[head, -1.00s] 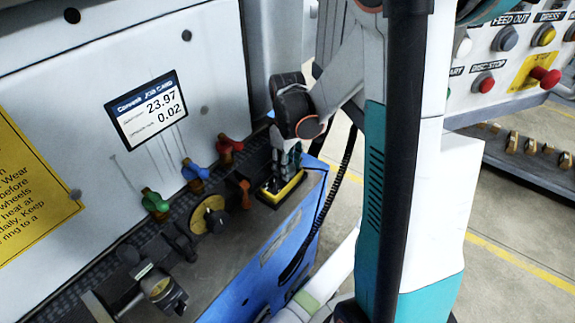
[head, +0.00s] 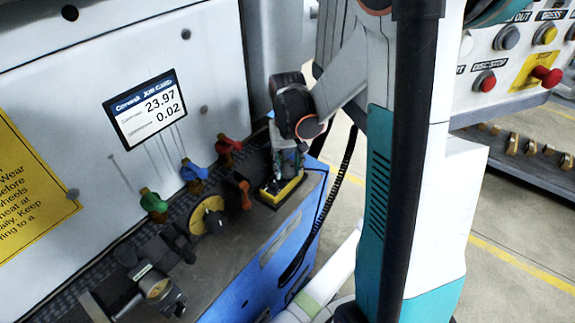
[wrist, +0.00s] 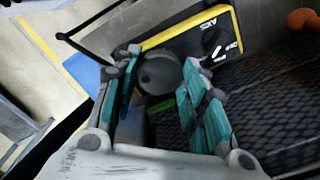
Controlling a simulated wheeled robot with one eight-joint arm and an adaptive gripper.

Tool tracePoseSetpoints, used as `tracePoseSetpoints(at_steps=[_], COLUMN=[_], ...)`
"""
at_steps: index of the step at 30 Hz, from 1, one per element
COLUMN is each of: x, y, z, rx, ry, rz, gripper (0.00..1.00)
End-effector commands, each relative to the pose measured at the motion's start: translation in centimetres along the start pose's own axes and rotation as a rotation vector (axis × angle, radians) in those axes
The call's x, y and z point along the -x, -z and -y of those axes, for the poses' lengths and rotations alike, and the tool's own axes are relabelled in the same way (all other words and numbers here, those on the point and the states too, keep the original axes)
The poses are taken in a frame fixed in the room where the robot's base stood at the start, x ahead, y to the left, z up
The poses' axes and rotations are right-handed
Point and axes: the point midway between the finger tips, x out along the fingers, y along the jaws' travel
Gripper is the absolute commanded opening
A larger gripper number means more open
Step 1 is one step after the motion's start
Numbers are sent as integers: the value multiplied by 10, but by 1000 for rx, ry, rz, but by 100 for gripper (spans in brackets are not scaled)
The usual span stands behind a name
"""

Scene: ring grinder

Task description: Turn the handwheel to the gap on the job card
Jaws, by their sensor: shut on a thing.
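The job card (head: 145,108) on the pale machine panel reads 23.97 and, below it, 0.02. My gripper (head: 288,165) points down over a black-and-yellow box (head: 284,190) at the right end of the machine ledge. In the wrist view my gripper (wrist: 160,95) has its teal-padded fingers on both sides of a grey round knob (wrist: 160,74) beside the same box (wrist: 215,40). It is shut on this knob, which looks like the handwheel. The fingers partly hide the knob. The box's markings are too small to read fully.
Green (head: 153,203), blue (head: 193,174) and red (head: 228,147) knobs line the ledge, with a yellow disc (head: 208,215) in front of them. A dial-like instrument (head: 158,290) is at lower left. A button panel (head: 510,60) stands at upper right.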

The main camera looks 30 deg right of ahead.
Motion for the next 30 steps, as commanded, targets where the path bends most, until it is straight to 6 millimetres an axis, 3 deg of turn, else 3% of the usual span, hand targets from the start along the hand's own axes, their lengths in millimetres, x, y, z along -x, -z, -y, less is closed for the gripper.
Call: tracePoseSetpoints(at_steps=[17,18,21,30], x=[0,0,0,0], y=[0,0,0,0], z=[0,0,0,0], rx=[-37,-37,-37,-36], ry=[0,0,0,0], rz=[0,0,0,0], gripper=[16,42,60,60])
